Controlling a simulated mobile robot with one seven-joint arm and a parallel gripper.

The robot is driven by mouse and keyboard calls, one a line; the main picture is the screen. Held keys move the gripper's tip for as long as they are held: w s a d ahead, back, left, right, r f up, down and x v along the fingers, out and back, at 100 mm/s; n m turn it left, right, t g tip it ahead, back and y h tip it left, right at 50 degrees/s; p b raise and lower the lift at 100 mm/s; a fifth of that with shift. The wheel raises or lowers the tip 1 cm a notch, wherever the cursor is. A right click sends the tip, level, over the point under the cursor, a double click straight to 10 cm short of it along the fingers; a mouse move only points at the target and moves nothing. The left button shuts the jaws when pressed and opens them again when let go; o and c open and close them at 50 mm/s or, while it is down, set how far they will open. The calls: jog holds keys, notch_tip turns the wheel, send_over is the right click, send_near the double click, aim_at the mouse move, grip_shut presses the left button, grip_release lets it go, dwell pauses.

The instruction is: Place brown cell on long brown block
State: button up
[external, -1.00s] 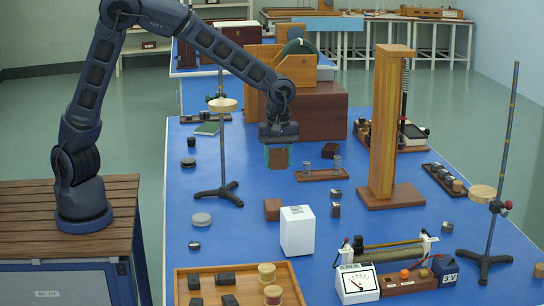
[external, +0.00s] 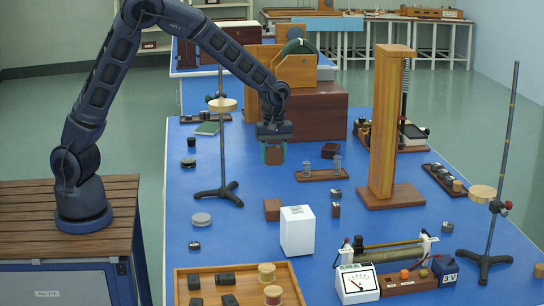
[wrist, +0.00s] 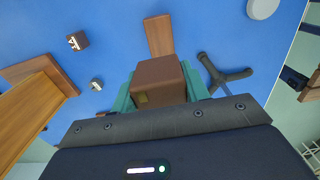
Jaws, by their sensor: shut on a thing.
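My gripper (external: 274,154) is shut on a brown cell (external: 274,156), a boxy block held between teal fingers above the blue table. In the wrist view the cell (wrist: 158,82) sits between the fingers (wrist: 160,92) and has a small gold mark on its near face. The long brown block (external: 272,209) stands on the table, nearer the external camera than my gripper. In the wrist view the long block (wrist: 160,36) shows beyond the cell, which may hide part of it. The two look apart.
A stand with a tripod foot (external: 219,193) is left of my gripper. A white box (external: 297,231) is close to the long block. A tray with small beakers (external: 311,175) and a tall wooden post (external: 388,125) are to the right. A large brown box (external: 320,112) is behind.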

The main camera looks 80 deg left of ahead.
aim_at(274, 163)
notch_tip(274, 163, down, 14)
jog(key=shift+f, duration=0.1)
dwell(0.5)
jog(key=o, duration=1.1)
jog(key=shift+c, duration=0.2)
notch_tip(274, 163, up, 11)
jog(key=shift+r, duration=0.6)
